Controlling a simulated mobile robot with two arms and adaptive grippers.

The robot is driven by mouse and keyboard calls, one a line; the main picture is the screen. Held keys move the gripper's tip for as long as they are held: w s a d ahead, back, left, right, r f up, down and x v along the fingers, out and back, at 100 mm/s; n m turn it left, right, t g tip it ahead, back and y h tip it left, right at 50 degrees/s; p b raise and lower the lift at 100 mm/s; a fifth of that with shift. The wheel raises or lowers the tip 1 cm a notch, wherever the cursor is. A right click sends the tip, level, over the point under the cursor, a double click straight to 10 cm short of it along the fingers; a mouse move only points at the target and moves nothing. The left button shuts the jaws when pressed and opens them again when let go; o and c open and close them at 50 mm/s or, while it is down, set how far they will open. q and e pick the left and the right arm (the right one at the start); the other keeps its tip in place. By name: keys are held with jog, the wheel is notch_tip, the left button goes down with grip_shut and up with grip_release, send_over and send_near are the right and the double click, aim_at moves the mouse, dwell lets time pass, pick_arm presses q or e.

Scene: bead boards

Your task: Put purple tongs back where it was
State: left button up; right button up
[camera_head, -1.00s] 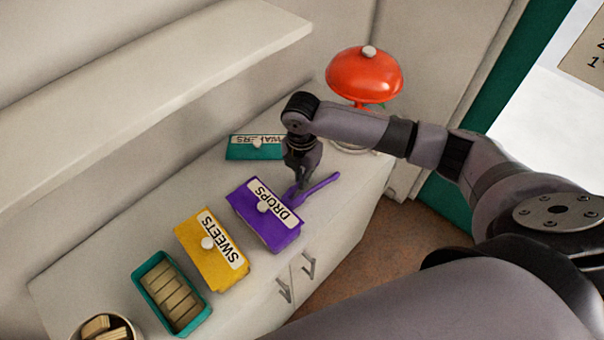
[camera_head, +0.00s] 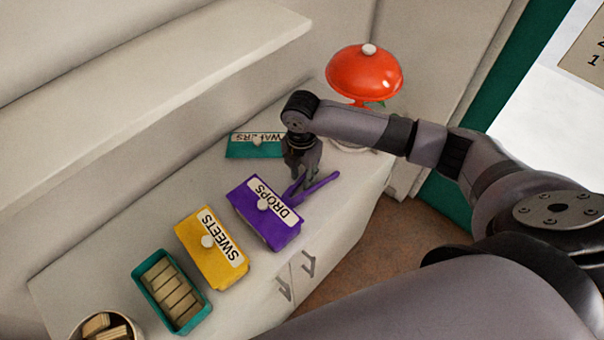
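The purple tongs (camera_head: 320,186) lie on the pale counter, just right of the purple DROPS box (camera_head: 254,219), with their arms spread in a V. Whether they touch the box is hard to tell. My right gripper (camera_head: 302,180) points down over the tongs' left end. Its fingers look parted, and they partly hide the tongs. My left gripper is not in view.
A yellow SWEETS box (camera_head: 196,253), an open teal box of wafers (camera_head: 147,283) and a cup (camera_head: 130,329) stand to the left. A teal WAFERS lid (camera_head: 238,150) lies behind. A red-domed stand (camera_head: 350,82) is at the back right.

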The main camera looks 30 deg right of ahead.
aim_at(302, 177)
notch_tip(302, 177, up, 12)
jog(key=b, duration=0.2)
dwell(0.7)
